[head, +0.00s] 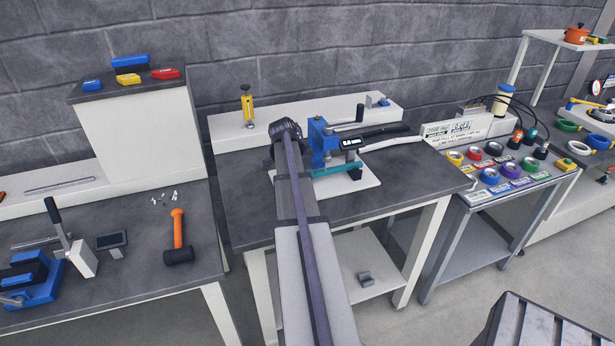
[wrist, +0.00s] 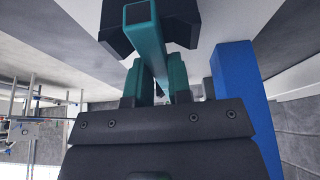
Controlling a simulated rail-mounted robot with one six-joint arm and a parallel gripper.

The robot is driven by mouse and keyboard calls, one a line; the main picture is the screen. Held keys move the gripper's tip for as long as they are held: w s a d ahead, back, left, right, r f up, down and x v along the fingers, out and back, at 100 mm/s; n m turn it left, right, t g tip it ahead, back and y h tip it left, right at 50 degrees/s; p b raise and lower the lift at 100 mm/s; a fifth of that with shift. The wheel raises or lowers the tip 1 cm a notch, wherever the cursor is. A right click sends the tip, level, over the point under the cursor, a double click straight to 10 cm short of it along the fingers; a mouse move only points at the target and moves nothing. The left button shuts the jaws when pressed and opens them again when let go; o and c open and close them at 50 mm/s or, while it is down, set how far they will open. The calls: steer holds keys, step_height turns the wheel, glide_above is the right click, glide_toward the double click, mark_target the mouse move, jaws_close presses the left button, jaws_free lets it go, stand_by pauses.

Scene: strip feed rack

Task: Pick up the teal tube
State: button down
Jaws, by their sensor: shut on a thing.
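The teal tube (head: 333,170) lies roughly level at the foot of a blue hand press (head: 323,143) on the middle bench, above a white base plate (head: 362,188). In the wrist view the teal tube (wrist: 150,42) is square and hollow, with its open end toward the camera. My gripper (wrist: 160,84) is shut on the tube, with one finger on each side. A black block (wrist: 182,20) is close around or behind the tube at the top; I cannot tell if they touch.
A blue upright (wrist: 238,100) stands close on the right of my gripper in the wrist view. A yellow tool (head: 247,105) stands on the shelf behind. An orange hammer (head: 178,235) lies on the left bench.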

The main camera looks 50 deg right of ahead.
steer(key=shift+r+p, duration=0.45)
step_height(320, 180, up, 3)
steer(key=p, duration=0.3)
steer(key=shift+r, duration=0.15)
steer(key=w+a, duration=1)
steer(key=a, duration=0.5)
steer(key=shift+f, duration=0.4)
